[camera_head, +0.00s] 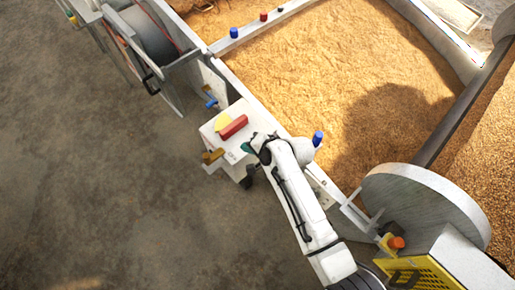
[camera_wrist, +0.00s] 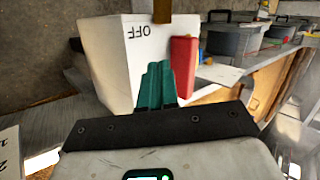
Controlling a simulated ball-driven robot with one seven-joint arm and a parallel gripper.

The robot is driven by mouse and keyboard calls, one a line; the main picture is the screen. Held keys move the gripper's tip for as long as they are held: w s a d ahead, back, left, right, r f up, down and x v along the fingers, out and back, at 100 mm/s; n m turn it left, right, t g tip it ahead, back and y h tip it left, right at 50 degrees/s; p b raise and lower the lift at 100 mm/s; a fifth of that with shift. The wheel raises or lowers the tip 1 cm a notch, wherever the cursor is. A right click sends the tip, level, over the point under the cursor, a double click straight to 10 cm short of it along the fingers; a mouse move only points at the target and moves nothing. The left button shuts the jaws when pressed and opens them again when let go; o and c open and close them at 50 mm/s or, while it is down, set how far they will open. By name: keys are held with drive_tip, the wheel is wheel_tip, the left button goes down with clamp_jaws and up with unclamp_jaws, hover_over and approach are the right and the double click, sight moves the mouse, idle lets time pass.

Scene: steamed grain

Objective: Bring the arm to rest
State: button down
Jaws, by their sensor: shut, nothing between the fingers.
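My white arm (camera_head: 298,200) reaches up from the bottom of the head view to a white box on the side of the grain bed. My gripper (camera_head: 247,147) is at the box's near side, partly hidden by the wrist. In the wrist view its teal fingers (camera_wrist: 158,82) are together and empty, in front of the white box (camera_wrist: 108,55) marked "OFF", which appears upside down. I cannot tell whether they touch the box. A brown lever (camera_head: 213,156) sticks out at the box's left; a brown piece (camera_wrist: 162,10) shows above the fingers.
A red block (camera_head: 233,127) and a yellow piece (camera_head: 222,121) lie on the box. The grain bed (camera_head: 310,60) is behind, with blue knobs (camera_head: 317,138) on its rim. A round grey disc (camera_head: 425,200) stands at right. Bare floor (camera_head: 110,190) lies open at left.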

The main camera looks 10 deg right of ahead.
drive_tip(key=v, duration=0.5)
drive_tip(key=shift+s+a+r, duration=0.15)
drive_tip(key=shift+s+a, duration=0.05)
drive_tip(key=shift+s, duration=0.3)
drive_tip(key=s+d+r+n+g+h, duration=0.2)
drive_tip(key=s+d+n+h, duration=0.1)
drive_tip(key=s+d, duration=0.8)
drive_tip(key=s+d+r+n+g+h, duration=0.3)
drive_tip(key=s+d, duration=0.8)
drive_tip(key=s, duration=0.6)
drive_tip(key=shift+n+h, duration=0.6)
drive_tip(key=shift+n, duration=0.4)
